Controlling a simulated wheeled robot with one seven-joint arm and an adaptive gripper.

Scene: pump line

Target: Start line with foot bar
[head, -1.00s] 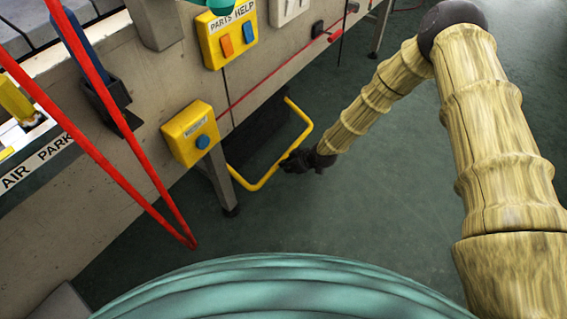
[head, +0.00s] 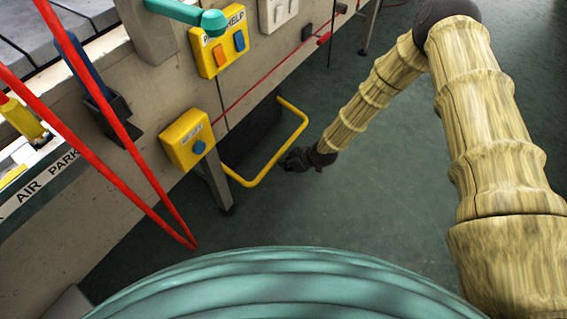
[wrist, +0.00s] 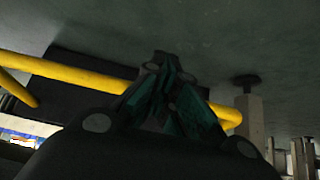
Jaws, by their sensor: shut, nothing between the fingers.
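The yellow foot bar (head: 290,146) is a bent tube that sticks out low from the line, near the floor, in the head view. My gripper (head: 290,160) is dark and shut, with nothing held, just to the right of the bar's outer side. In the wrist view my gripper (wrist: 163,62) covers the middle of the foot bar (wrist: 85,77), which runs across behind the fingers. I cannot tell whether the fingers touch the bar.
A yellow box with a blue button (head: 187,140) is on the line's side above the bar. A parts help box (head: 218,42) is higher up. Red hoses (head: 150,170) hang at left. A table leg (head: 217,185) stands near the bar. Floor (head: 370,220) right of the bar is clear.

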